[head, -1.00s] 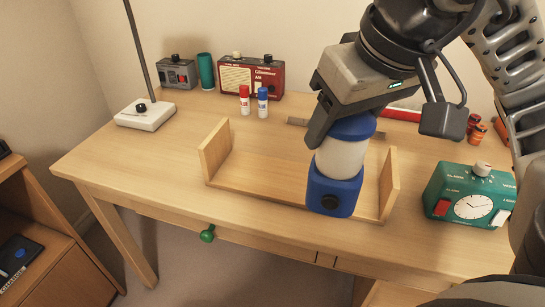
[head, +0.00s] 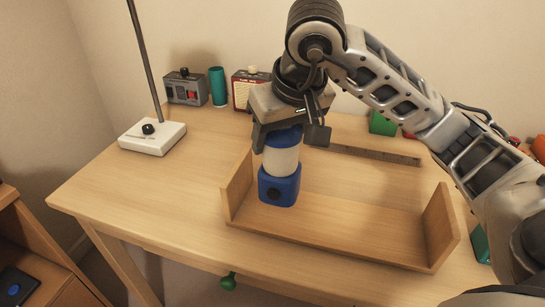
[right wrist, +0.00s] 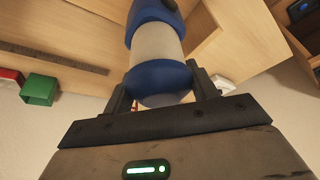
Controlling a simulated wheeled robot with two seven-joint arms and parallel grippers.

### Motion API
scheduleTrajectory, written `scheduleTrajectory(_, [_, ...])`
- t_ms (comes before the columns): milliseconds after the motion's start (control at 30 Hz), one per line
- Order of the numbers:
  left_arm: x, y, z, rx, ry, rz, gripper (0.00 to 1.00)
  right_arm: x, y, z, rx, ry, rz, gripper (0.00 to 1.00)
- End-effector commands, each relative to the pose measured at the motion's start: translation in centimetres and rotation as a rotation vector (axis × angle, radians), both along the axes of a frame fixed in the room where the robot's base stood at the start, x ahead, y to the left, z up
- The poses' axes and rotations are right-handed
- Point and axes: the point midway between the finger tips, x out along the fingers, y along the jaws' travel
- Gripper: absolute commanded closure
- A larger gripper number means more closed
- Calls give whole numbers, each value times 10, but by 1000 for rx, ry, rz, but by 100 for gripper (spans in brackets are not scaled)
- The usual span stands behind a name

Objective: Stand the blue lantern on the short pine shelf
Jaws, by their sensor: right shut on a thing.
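The blue lantern (head: 279,186) has a blue base with a dark knob, a pale middle and a blue top. My right gripper (head: 287,134) is shut on its top from above and holds it about upright. The lantern also shows between the fingers in the right wrist view (right wrist: 157,48). The short pine shelf (head: 345,224) is a low board with an upright panel at each end, on the desk. The lantern is over the shelf's left part, beside the left end panel; I cannot tell whether its base touches the board. My left gripper is out of view.
A white lamp base (head: 152,137) with a pole stands on the desk's left. A grey device (head: 186,88), a teal cup (head: 218,87) and a red radio (head: 243,91) stand behind. A brown strip (head: 370,155) lies behind the shelf. The shelf's middle and right are clear.

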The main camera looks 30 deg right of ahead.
Motion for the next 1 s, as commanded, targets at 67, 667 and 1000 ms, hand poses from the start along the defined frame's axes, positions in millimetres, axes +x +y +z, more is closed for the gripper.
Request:
scheduleTrajectory(67, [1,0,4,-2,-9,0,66,7,1,-9,-1,0,0,91])
scheduleTrajectory(667, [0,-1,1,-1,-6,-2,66,22,2,-55,-1,-5,1,91])
scheduleTrajectory(1000, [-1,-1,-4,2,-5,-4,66,22,2,-59,-1,-2,1,26])
